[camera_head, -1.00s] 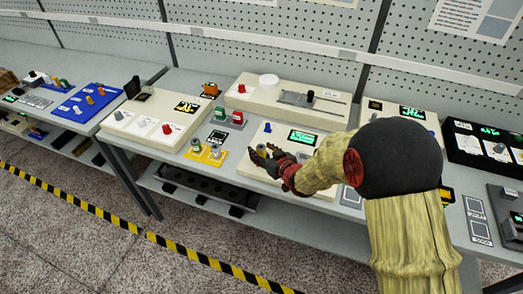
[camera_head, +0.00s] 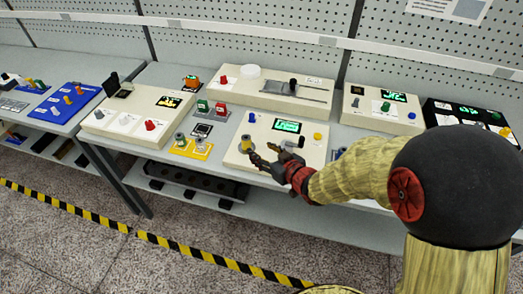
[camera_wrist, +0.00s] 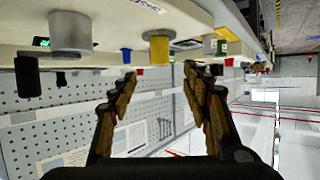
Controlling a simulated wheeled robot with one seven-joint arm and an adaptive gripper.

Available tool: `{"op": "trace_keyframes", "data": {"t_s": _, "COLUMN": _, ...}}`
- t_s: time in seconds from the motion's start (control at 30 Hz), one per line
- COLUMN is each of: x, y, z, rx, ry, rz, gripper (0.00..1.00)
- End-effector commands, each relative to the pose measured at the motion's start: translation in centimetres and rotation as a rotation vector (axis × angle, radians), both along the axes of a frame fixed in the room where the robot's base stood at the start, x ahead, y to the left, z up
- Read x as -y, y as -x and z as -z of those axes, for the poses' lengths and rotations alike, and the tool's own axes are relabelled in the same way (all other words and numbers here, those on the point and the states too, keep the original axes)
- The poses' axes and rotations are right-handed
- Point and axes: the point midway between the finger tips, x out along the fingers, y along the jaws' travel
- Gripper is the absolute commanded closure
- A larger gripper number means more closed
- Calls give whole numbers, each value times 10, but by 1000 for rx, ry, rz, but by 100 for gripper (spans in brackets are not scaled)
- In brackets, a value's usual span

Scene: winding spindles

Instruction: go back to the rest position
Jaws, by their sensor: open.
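My gripper (camera_head: 263,153) is open and empty, in front of a cream panel (camera_head: 236,158) on the bench. A gold spindle-like cylinder (camera_head: 246,143) stands on this panel just left of my fingertips. A grey cylinder (camera_head: 293,143) with a dark part stands behind the gripper. In the wrist view the scene looks upside down. There my open fingers (camera_wrist: 160,78) have clear space between them. The gold cylinder (camera_wrist: 159,47) is beyond the fingertips and apart from them, and the grey cylinder (camera_wrist: 71,33) is to the left.
The panel carries a green display (camera_head: 287,126) and blue and yellow knobs. A yellow base (camera_head: 190,149) with grey cylinders sits left. Other cream panels (camera_head: 135,118) stand beside and behind. A pegboard wall (camera_head: 245,35) closes the back. Floor in front is open beyond striped tape (camera_head: 190,252).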

Motion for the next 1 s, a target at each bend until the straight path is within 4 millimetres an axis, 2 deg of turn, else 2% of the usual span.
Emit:
{"op": "trace_keyframes", "data": {"t_s": 0.43, "x": 4, "y": -2, "z": -4, "rx": -3, "ry": 12, "rz": 14, "gripper": 52}}
{"op": "trace_keyframes", "data": {"t_s": 0.57, "x": 28, "y": -5, "z": -27, "rx": -23, "ry": 69, "rz": 85, "gripper": 52}}
{"op": "trace_keyframes", "data": {"t_s": 0.67, "x": 60, "y": 1, "z": -54, "rx": -66, "ry": 133, "rz": 178, "gripper": 52}}
{"op": "trace_keyframes", "data": {"t_s": 0.77, "x": 92, "y": 20, "z": -82, "rx": -131, "ry": 185, "rz": 277, "gripper": 52}}
{"op": "trace_keyframes", "data": {"t_s": 0.87, "x": 119, "y": 50, "z": -106, "rx": -208, "ry": 218, "rz": 362, "gripper": 52}}
{"op": "trace_keyframes", "data": {"t_s": 1.0, "x": 144, "y": 107, "z": -133, "rx": -332, "ry": 230, "rz": 452, "gripper": 52}}
